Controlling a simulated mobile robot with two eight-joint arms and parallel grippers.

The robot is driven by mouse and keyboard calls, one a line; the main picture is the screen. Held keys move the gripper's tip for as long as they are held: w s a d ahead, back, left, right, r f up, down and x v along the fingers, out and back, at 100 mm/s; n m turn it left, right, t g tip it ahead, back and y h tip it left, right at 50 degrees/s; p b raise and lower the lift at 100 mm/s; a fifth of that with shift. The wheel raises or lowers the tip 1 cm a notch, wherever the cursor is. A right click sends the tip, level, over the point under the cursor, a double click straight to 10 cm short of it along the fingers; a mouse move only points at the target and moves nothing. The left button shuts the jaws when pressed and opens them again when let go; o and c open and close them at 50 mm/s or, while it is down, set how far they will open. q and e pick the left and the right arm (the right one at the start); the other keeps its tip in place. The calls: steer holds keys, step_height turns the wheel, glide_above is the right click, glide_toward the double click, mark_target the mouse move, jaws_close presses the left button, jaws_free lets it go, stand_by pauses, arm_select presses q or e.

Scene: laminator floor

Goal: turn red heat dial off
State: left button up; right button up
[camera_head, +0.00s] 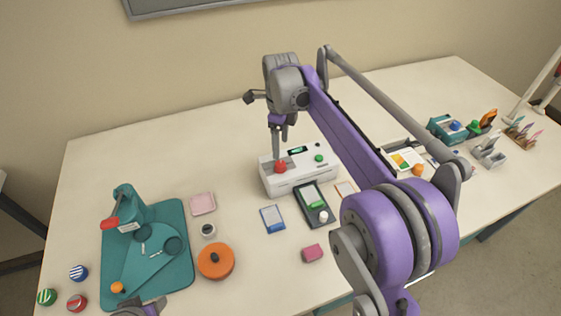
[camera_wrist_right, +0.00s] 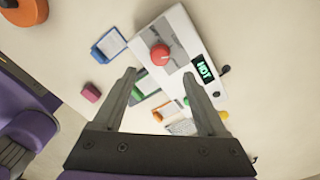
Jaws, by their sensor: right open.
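The red heat dial (camera_head: 280,168) is a round knob on top of the white laminator (camera_head: 305,180). It also shows in the right wrist view (camera_wrist_right: 160,54), just beyond and roughly between the fingertips. My right gripper (camera_head: 278,152) points down close above the dial; in the wrist view its two fingers (camera_wrist_right: 160,76) are spread apart with nothing between them that I can see held. Whether a finger touches the dial I cannot tell. A small part of my left gripper (camera_head: 140,309) shows at the bottom edge; its fingers cannot be made out.
The laminator has a lit green display (camera_wrist_right: 204,69) and a green button (camera_head: 319,158). A black tray (camera_head: 313,205), a blue-edged card (camera_head: 272,219) and a pink block (camera_head: 312,253) lie in front. A teal mat (camera_head: 180,275) and an orange round container (camera_head: 215,261) are at left.

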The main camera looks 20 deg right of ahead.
mark_target(280, 163)
step_height(280, 163, down, 8)
steer(key=shift+f, duration=0.1)
stand_by(0.4)
jaws_close()
